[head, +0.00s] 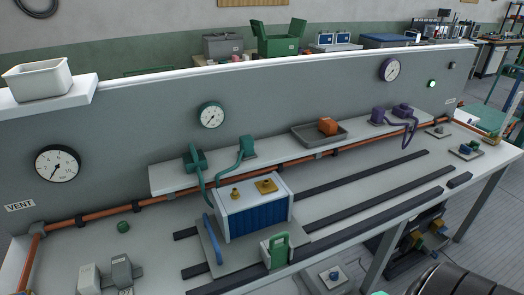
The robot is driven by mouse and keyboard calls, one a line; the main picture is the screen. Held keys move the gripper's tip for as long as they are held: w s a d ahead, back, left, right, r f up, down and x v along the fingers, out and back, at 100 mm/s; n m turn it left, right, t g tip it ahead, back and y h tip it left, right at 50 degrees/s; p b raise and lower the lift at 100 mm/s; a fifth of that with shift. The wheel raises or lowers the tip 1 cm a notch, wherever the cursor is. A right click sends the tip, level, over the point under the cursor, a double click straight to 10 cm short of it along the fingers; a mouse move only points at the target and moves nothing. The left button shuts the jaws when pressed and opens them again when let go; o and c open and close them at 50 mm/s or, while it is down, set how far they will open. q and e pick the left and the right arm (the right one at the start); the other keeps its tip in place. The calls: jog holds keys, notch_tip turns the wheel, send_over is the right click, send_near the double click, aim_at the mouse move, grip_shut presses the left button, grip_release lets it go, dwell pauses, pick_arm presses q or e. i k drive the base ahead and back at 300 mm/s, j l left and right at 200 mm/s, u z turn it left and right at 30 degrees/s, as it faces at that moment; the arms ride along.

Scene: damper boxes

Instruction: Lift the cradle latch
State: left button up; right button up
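A box with white ends and ribbed blue sides (253,213) sits on a grey cradle plate (207,259) on the bench. Two brass fittings stand on its top. A blue bar (212,239) leans at the left side of the plate. A green handle (283,247) on a pale block stands at the box's front right corner. I cannot tell for sure which of these two is the cradle latch.
Dark rails (375,197) run along the bench to the right. A raised shelf (170,180) behind the box carries teal and purple hose fittings and a tray (308,139) with an orange block. Grey blocks (121,271) stand at the front left. The bench between the rails is clear.

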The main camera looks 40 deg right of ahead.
aim_at(278, 252)
jog(key=z, duration=1.25)
jog(key=l+u, duration=0.4)
jog(key=k+l+u, duration=0.1)
jog(key=u, duration=0.3)
